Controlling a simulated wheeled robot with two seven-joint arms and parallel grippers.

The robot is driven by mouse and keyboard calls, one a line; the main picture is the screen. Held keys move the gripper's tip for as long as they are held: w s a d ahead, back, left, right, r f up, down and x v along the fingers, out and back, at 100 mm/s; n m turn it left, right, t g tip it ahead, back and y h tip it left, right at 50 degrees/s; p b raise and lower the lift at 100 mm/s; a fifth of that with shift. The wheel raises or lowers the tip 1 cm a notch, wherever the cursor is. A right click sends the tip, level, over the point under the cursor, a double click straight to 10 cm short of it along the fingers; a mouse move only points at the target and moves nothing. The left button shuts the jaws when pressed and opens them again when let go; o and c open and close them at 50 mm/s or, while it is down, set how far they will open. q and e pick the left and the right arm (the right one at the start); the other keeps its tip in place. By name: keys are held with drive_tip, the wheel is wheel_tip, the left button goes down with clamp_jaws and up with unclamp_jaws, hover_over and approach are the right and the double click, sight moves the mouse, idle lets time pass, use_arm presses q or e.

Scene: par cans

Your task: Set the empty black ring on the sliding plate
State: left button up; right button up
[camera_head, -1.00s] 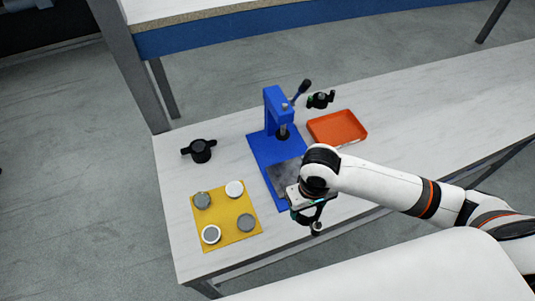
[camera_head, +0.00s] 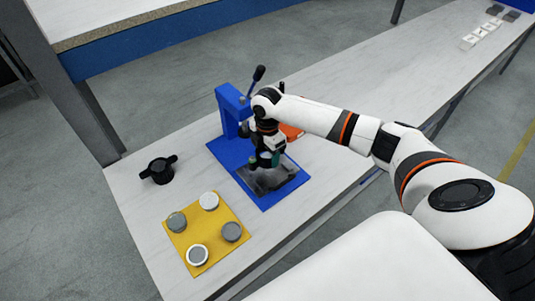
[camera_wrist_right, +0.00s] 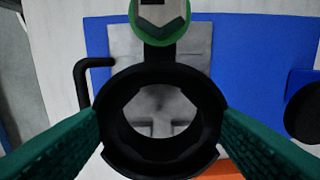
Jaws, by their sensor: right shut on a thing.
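My right gripper (camera_head: 266,160) is over the blue press's base in the head view. In the right wrist view its two green fingers (camera_wrist_right: 160,125) are shut on a black ring (camera_wrist_right: 112,110), one at each side. The ring's middle is open, and grey metal shows through it. The grey sliding plate (camera_head: 285,180) lies on the blue base under the gripper; it also shows in the right wrist view (camera_wrist_right: 123,42). I cannot tell whether the ring touches the plate. In the head view the ring is hard to make out under the gripper. My left gripper is not in view.
The blue press (camera_head: 228,108) with its black lever stands behind the gripper. A black piece with handles (camera_head: 160,170) stands at left. A yellow mat (camera_head: 206,230) holds several round pieces. An orange tray (camera_head: 292,132) is partly hidden by my arm.

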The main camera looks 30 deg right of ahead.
sight(268, 170)
drive_tip(key=shift+w+d+f, duration=0.1)
drive_tip(key=shift+d+f, duration=0.05)
drive_tip(key=shift+f, duration=0.05)
wheel_tip(268, 170, down, 3)
drive_tip(key=b, duration=0.3)
drive_tip(key=shift+f+b, duration=0.15)
drive_tip(key=shift+b, duration=0.25)
drive_tip(key=shift+f, duration=1)
drive_tip(key=shift+f+p, duration=0.15)
drive_tip(key=shift+p, duration=0.3)
drive_tip(key=o, duration=0.6)
drive_tip(key=shift+o, duration=0.4)
